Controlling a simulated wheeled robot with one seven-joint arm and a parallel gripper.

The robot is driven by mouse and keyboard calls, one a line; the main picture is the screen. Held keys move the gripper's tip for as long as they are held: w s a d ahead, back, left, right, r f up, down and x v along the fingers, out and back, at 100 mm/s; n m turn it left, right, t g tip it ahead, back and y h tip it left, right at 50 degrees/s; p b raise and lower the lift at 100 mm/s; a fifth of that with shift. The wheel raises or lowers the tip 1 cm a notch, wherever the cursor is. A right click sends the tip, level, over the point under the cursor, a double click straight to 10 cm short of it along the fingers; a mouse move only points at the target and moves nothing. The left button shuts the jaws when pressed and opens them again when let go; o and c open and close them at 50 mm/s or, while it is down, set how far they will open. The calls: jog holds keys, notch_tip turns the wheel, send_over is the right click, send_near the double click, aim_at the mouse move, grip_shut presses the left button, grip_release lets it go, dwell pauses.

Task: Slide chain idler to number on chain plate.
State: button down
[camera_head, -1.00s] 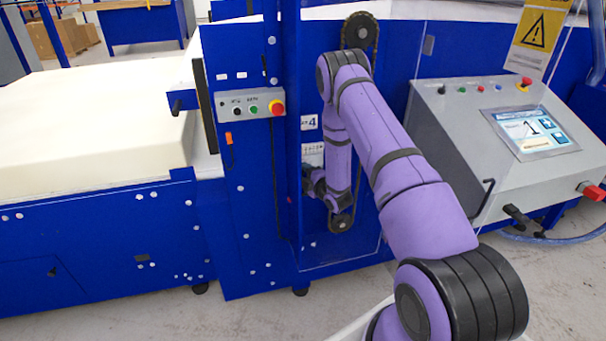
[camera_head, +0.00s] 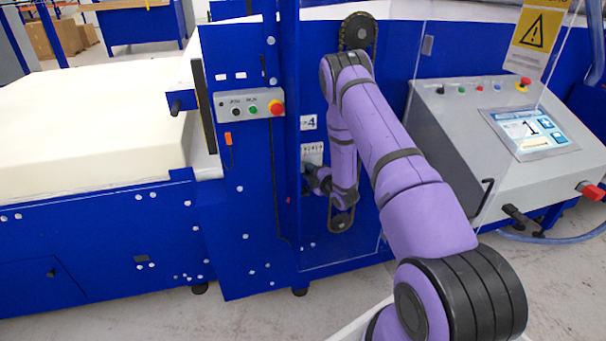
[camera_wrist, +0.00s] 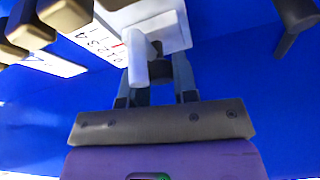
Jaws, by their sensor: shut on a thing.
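The chain idler shows in the wrist view as a pale block (camera_wrist: 158,24) with a white cylinder (camera_wrist: 148,60) standing out from it. My gripper (camera_wrist: 158,78) is shut on the idler, with one finger on each side. The chain plate (camera_wrist: 100,36) is a white strip with printed numbers and a red mark, left of the block. The idler itself is hidden there by my arm. Which number it stands at cannot be told.
A chain runs between an upper sprocket (camera_head: 358,32) and a lower sprocket (camera_head: 341,220). A button box (camera_head: 249,105) is at the left. A grey console (camera_head: 480,125) with a screen (camera_head: 530,128) is at the right. A clear panel edge stands near my arm.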

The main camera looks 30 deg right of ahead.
jog(key=d, duration=0.1)
jog(key=s+d, duration=0.1)
jog(key=d, duration=0.1)
jog(key=c, duration=0.9)
grip_release()
jog(key=s+d, duration=0.1)
jog(key=s, duration=0.9)
jog(key=shift+s, duration=0.35)
jog(key=shift+d+f, duration=0.1)
jog(key=shift+d, duration=0.05)
